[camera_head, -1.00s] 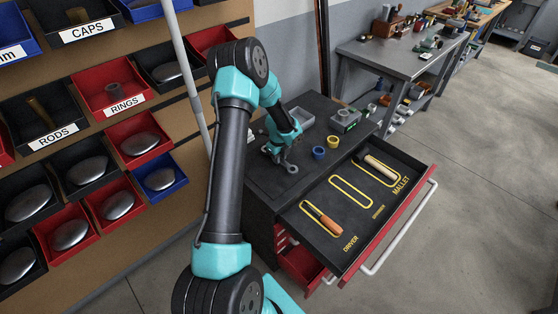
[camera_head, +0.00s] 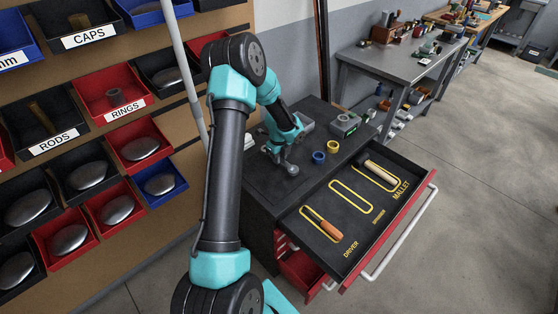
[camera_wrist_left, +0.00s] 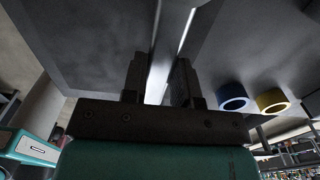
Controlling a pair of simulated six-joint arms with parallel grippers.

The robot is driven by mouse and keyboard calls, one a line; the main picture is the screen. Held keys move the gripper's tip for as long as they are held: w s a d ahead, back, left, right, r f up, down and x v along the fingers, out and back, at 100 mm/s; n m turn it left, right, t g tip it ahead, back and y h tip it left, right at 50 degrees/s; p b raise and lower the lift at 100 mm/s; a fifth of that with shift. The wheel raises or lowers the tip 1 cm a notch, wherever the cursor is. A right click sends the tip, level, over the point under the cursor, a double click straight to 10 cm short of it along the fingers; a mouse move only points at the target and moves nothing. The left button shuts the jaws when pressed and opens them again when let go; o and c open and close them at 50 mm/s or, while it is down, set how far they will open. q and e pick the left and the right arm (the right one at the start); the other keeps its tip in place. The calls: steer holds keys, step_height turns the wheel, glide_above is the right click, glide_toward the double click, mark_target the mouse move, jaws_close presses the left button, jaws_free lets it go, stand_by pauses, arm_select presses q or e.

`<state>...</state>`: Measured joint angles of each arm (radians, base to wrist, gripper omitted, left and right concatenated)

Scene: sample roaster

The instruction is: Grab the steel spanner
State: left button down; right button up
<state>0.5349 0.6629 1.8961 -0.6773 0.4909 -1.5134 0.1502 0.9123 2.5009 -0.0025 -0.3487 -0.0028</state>
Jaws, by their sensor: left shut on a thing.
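The steel spanner (camera_head: 290,168) is at the cabinet's top, with one rounded end showing beyond my left gripper (camera_head: 275,151). In the left wrist view the spanner (camera_wrist_left: 171,45) is a long shiny bar running between the two dark fingers of my left gripper (camera_wrist_left: 158,80). The gripper is shut on it. The rest of the spanner is hidden by the gripper and arm in the head view. I cannot tell whether it still touches the top. My right gripper is not in view.
The open drawer (camera_head: 348,262) holds a screwdriver (camera_head: 325,224), a mallet (camera_head: 379,171) and an empty yellow outline between them. A blue ring (camera_head: 318,157) and a yellow ring (camera_head: 333,146) stand right of the gripper. A grey box (camera_head: 344,124) is behind them.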

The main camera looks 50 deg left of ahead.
arm_select(q)
steer(key=s+d, duration=0.6)
steer(key=d, duration=0.1)
steer(key=s+d+r, duration=0.1)
steer(key=s+d, duration=0.3)
steer(key=shift+s+d+r, duration=0.1)
steer(key=shift+d, duration=0.15)
stand_by(0.5)
